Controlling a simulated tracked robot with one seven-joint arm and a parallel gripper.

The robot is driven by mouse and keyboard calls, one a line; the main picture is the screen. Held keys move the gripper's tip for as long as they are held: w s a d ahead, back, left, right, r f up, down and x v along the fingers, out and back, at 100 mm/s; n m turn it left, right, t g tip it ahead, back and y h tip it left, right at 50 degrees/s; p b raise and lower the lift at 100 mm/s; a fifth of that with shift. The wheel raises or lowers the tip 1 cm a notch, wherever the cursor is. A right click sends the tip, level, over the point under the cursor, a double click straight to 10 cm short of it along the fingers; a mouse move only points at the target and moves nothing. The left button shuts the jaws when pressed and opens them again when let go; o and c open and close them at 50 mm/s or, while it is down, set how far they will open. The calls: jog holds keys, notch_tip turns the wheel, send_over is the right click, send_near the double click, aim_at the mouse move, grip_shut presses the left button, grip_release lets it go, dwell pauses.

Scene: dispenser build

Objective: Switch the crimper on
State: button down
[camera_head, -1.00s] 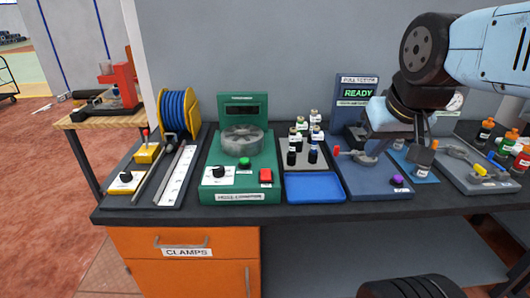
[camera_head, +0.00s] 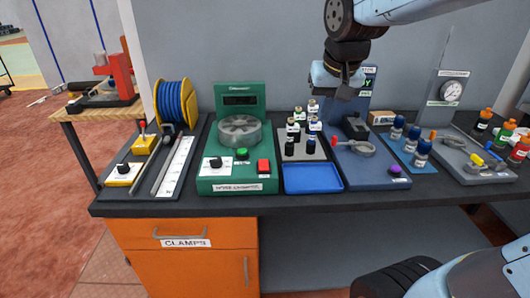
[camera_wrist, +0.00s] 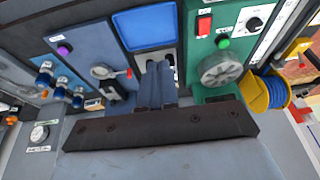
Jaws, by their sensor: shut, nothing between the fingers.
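The green hose crimper (camera_head: 230,186) stands on the bench left of centre. Its display (camera_head: 240,100) is dark. On its front are a red rectangular button or switch (camera_head: 263,166), a round green button (camera_head: 242,154) and a black knob (camera_head: 215,162); a round grey die head (camera_head: 240,130) sits behind them. The wrist view also shows the red control (camera_wrist: 204,25) and die head (camera_wrist: 221,68), to the right of my fingers. My gripper (camera_head: 338,92) is shut and empty, raised above the back of the bench, right of the crimper and apart from it.
A blue tray (camera_head: 313,177) and a rack of several small bottles (camera_head: 300,141) stand right of the crimper. A blue hose reel (camera_head: 174,104) stands at its left. The blue pull tester (camera_head: 372,175) is below and right of my gripper. The space above the crimper is clear.

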jog(key=w+a+f+g, duration=0.1)
jog(key=w+a+f, duration=0.2)
jog(key=w+a, duration=0.3)
send_near(265, 160)
jog(key=shift+g, duration=0.4)
jog(key=f, duration=0.2)
jog(key=w+f, duration=0.1)
jog(key=f, duration=0.1)
jog(key=w+f, duration=0.1)
jog(key=f, duration=0.1)
jog(key=shift+w+a+f, duration=0.25)
jog(key=shift+a+f, duration=0.05)
